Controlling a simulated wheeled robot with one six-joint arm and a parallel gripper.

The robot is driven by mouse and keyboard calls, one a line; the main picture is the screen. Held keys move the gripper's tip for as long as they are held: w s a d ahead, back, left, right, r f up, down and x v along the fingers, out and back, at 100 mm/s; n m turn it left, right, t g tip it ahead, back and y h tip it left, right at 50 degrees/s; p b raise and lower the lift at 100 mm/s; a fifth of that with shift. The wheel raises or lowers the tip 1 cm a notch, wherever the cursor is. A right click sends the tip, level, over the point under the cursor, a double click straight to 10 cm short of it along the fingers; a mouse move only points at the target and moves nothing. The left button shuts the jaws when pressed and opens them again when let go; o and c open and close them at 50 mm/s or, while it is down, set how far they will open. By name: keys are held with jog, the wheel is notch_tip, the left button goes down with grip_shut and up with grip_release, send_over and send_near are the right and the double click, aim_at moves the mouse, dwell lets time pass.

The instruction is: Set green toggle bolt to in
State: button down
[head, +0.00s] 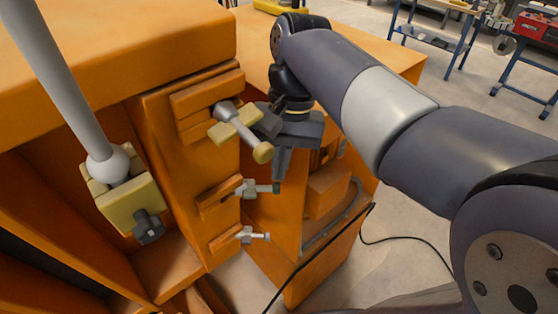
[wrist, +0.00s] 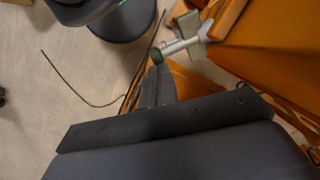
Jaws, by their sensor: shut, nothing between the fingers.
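The green toggle bolt (head: 258,188) is the middle of three bolts on the orange panel. It has a pale rod with a dark green end, and points right in the head view. In the wrist view its rod (wrist: 180,45) and green end show at top centre. My gripper (head: 281,172) points down, its fingers together and empty, with the tips right by the bolt's green end. The shut fingers also show in the wrist view (wrist: 157,75). I cannot tell whether they touch the bolt.
A larger yellow toggle bolt (head: 238,128) is above, close to my gripper. A smaller pale bolt (head: 250,235) is below. A yellow block (head: 130,203) with a grey rod stands at left.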

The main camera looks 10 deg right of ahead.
jog(key=shift+s+d+m, duration=0.1)
jog(key=shift+s+m, duration=0.3)
jog(key=s+a+f+m+t+y+p, duration=0.1)
jog(key=s+a+m+y+p, duration=0.1)
jog(key=s+m, duration=0.6)
jog(key=shift+a+m+t+p, duration=0.3)
jog(key=shift+p, duration=0.6)
jog(key=shift+s+f, duration=0.1)
dwell(0.5)
